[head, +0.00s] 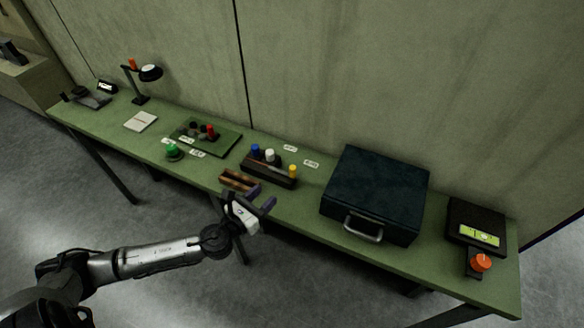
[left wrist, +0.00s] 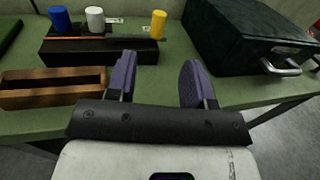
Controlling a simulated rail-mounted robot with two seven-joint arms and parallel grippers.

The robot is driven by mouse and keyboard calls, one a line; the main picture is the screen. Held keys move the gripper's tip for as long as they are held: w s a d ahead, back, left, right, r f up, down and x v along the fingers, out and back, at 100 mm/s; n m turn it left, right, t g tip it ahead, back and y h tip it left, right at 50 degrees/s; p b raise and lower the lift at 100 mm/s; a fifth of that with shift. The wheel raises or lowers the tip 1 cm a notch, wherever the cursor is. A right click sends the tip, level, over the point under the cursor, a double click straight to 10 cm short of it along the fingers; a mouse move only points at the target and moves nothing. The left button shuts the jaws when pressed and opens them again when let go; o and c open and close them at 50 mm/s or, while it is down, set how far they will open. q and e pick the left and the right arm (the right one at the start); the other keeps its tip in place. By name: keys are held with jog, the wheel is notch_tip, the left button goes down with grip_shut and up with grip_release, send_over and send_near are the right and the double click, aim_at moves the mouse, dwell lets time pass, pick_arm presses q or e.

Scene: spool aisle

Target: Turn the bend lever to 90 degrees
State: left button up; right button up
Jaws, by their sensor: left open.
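A green board (head: 222,141) on the bench carries dark round posts and an upright red knob (head: 211,131). This may be the bend lever's fixture, but I cannot tell for sure, nor read any angle. My left gripper (head: 264,194) has purple fingers, spread apart with nothing between them. It is at the bench's front edge, right of a wooden tray (head: 230,183) and in front of a dark block (head: 258,170). In the left wrist view the open fingers (left wrist: 159,62) point toward that block and the bench top. My right gripper is not in view.
The dark block holds blue, white and yellow cylinders (left wrist: 95,20), with a thin orange-brown rod along it. A dark case (head: 375,190) stands to the right. A green dome button (head: 173,152), a lamp (head: 149,73) and a box with an orange knob (head: 481,262) are also on the bench.

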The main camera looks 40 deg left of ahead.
aim_at(293, 167)
pick_arm(q)
jog(key=w, duration=0.4)
jog(key=w+b, duration=0.1)
jog(key=w, duration=0.8)
jog(key=shift+w+a, duration=0.15)
jog(key=shift+a, duration=0.1)
jog(key=shift+c, duration=0.4)
grip_shut()
